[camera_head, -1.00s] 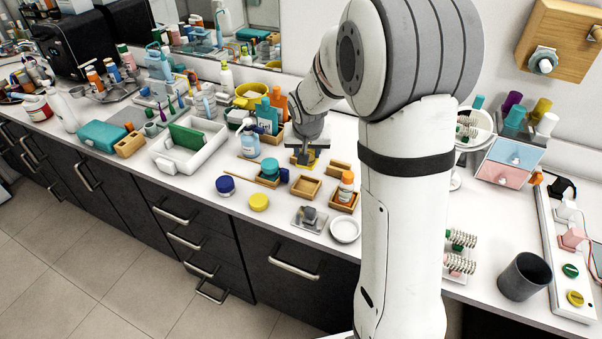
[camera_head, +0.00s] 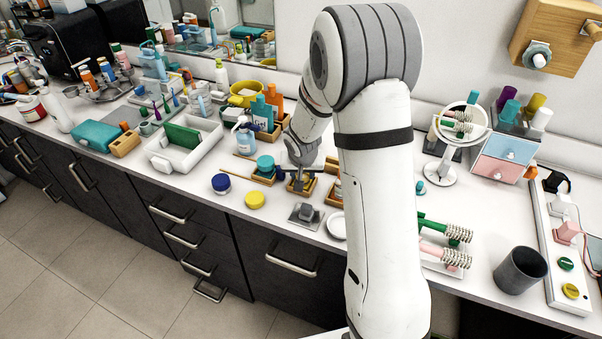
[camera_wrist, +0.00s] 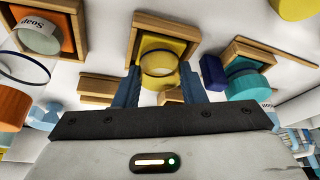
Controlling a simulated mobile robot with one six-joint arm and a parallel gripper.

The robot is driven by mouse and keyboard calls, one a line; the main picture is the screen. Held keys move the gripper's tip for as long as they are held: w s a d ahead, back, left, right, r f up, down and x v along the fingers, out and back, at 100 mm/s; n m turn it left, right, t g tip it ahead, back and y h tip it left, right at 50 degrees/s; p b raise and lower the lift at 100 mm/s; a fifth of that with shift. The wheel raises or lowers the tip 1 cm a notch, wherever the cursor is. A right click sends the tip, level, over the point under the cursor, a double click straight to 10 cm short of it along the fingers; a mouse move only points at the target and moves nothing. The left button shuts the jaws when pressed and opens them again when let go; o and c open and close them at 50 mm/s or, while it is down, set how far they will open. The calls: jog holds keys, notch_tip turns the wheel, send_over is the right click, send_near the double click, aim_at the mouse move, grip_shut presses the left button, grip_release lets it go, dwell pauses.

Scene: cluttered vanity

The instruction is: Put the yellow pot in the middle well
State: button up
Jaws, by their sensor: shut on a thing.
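The yellow pot (camera_wrist: 160,62) is between the two blue fingers of my gripper (camera_wrist: 160,88) in the wrist view, and they are shut on it. It lines up with the middle wooden well (camera_wrist: 137,35); I cannot tell whether it touches the well's floor. In the head view my gripper (camera_head: 300,182) is low over the middle well (camera_head: 309,200), and the held pot is mostly hidden.
A blue jar (camera_head: 221,184) and another yellow pot (camera_head: 255,200) stand on the counter left of the wells. A grey stand (camera_head: 306,214) and a white dish (camera_head: 336,226) are in front. A pump bottle (camera_head: 245,141) stands behind. My arm hides part of the right side.

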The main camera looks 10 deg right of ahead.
jog(key=o, duration=1)
jog(key=shift+f, duration=0.1)
jog(key=shift+o, duration=0.2)
jog(key=shift+r+p, duration=0.25)
jog(key=shift+p, duration=0.05)
jog(key=b+v, duration=0.1)
jog(key=v, duration=1)
jog(key=s+r+n, duration=0.1)
jog(key=s+r, duration=0.3)
jog(key=s, duration=0.8)
jog(key=s+r+n+g+y, duration=0.1)
jog(key=s+r, duration=0.3)
jog(key=s, duration=0.8)
jog(key=shift+s+d+n, duration=0.3)
jog(key=shift+d+n, duration=0.05)
jog(key=shift+n, duration=0.05)
